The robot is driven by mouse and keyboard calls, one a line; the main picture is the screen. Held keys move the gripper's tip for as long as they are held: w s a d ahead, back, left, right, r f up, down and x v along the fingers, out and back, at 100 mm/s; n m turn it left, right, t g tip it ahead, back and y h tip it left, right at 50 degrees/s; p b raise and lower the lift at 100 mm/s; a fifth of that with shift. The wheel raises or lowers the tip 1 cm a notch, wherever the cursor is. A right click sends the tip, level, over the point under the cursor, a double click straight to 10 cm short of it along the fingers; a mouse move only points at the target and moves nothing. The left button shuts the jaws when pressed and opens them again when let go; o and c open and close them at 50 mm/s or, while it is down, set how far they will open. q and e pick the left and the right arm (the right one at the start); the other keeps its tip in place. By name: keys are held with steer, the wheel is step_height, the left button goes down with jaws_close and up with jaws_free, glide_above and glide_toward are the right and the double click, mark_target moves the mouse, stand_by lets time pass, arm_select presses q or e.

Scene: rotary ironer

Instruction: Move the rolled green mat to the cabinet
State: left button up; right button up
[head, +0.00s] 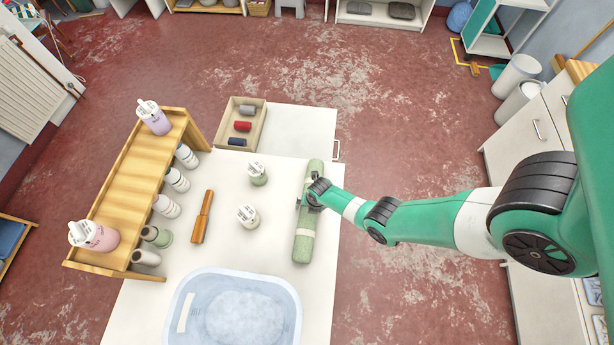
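The rolled green mat (304,240) lies lengthwise along the right edge of the white table, with a pale band around its lower half. My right gripper (312,194) is at the upper half of the roll, its fingers against or around it. Its own wrist hides part of the fingers, so I cannot tell whether they are shut on the mat. A white cabinet (537,128) with handles stands along the right wall. Low open white shelf units (378,22) stand at the back; which one the task means is unclear. My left gripper is not in view.
A blue-white tub (180,335) stands at the table's front. Two pump bottles (247,216), a brown wooden tool (202,217) and a wooden rack (130,200) with bottles are left of the mat. A tray (257,128) holds small rolls. Red floor (420,120) is open between table and cabinet.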

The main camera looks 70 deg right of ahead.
steer(key=shift+r, duration=0.1)
jaws_close()
stand_by(0.3)
